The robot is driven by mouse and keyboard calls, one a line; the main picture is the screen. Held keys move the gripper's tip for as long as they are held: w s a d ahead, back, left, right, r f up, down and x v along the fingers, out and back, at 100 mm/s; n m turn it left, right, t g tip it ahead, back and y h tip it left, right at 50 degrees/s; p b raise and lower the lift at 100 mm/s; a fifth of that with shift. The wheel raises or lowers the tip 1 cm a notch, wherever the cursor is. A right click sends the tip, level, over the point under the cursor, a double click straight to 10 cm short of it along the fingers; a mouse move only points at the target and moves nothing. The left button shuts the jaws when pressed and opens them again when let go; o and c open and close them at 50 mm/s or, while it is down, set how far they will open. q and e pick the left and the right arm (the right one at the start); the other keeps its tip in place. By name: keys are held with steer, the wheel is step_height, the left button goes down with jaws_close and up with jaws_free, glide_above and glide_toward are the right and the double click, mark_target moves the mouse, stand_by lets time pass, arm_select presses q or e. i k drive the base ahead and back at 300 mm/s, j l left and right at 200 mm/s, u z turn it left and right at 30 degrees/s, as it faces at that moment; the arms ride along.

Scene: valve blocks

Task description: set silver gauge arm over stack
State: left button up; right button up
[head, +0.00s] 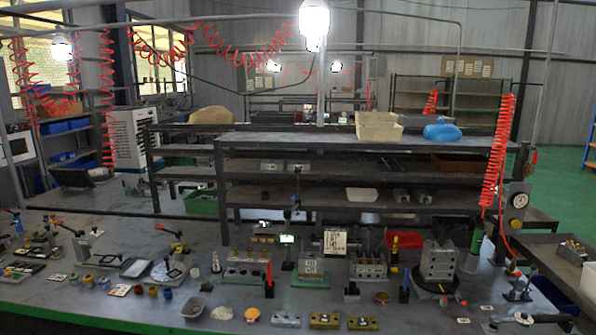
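A round white dial gauge (519,200) stands at the right end of the bench on a grey upright, and a silver arm-like part (518,290) lies low in front of it. I cannot tell for sure which part is the silver gauge arm. A stack of grey metal blocks with holes (438,262) stands on a black round plate (421,287), left of the gauge and apart from it. Neither of my grippers shows in the head view.
Grey valve blocks (369,266) and a block on a green base (311,267) stand mid-bench. Gold blocks (362,323) lie at the front edge. Clamps and small colored parts crowd the left. A red coiled hose (497,150) hangs near the gauge.

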mark_target(287, 214)
steer(key=i+j+z, duration=0.3)
steer(key=i+z, duration=0.15)
steer(key=i, duration=0.15)
steer(key=i+j+z, duration=0.5)
steer(key=i+l, duration=0.05)
steer(key=i, duration=0.05)
